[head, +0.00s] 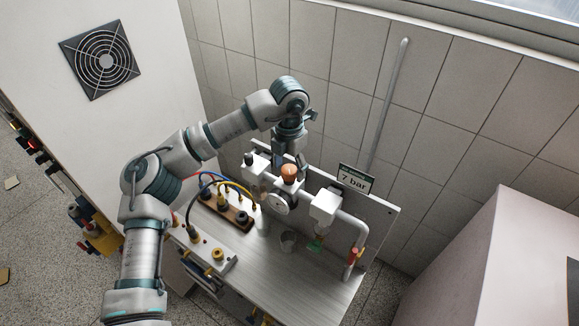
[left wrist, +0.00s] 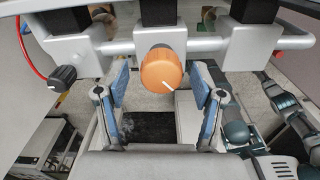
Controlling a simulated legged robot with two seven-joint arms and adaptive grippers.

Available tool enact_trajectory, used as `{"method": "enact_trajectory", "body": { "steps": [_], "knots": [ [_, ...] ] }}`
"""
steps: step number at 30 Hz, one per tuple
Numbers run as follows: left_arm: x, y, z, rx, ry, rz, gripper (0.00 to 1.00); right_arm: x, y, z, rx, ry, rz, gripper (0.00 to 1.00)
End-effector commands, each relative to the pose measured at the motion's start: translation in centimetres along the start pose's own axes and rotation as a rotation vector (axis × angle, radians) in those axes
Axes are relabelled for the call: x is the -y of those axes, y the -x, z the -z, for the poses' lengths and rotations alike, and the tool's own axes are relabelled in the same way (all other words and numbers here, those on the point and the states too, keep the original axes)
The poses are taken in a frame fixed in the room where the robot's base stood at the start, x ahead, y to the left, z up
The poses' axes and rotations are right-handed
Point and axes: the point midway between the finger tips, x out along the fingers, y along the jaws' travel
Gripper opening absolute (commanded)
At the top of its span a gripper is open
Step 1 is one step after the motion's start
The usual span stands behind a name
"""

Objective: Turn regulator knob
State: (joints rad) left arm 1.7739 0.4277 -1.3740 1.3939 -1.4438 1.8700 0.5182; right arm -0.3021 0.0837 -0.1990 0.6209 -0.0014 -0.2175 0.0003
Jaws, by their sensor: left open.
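The orange regulator knob (head: 289,172) sits on the white regulator body of the panel, above a round gauge (head: 281,203). In the left wrist view the knob (left wrist: 162,70) has a short white mark on its face, pointing to the lower right. My left gripper (head: 290,152) is just above the knob in the head view. In the left wrist view my left gripper (left wrist: 160,84) is open, with one blue-padded finger on each side of the knob. Gaps show between the knob and both fingers. My right gripper is in neither view.
A "7 bar" sign (head: 355,180) stands right of the knob. A black knob (left wrist: 63,78) is left of the orange one. Coloured hoses (head: 230,188) and a clear cup (head: 288,241) are on the metal bench (head: 300,275). A tiled wall is behind.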

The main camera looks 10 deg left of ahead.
Motion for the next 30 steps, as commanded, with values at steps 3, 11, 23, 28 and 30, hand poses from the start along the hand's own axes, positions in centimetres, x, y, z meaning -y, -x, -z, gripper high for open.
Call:
{"method": "enact_trajectory", "body": {
  "steps": [3, 11, 23, 28, 30],
  "knots": [
    [0.0, 2.0, -0.1, 0.004, 0.001, 0.000, 0.68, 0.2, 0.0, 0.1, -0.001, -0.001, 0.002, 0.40],
    [0.0, 7.8, -0.3, 0.004, 0.000, 0.001, 0.68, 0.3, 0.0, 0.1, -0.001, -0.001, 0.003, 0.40],
    [-0.1, 11.3, -0.3, 0.001, 0.000, 0.001, 0.68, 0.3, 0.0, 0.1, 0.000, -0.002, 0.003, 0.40],
    [-0.1, 11.3, -0.3, 0.001, 0.000, 0.001, 0.68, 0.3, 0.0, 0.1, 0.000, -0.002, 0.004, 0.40],
    [-0.1, 11.3, -0.3, 0.001, 0.000, 0.001, 0.68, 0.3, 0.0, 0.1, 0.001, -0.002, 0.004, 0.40]
  ]
}}
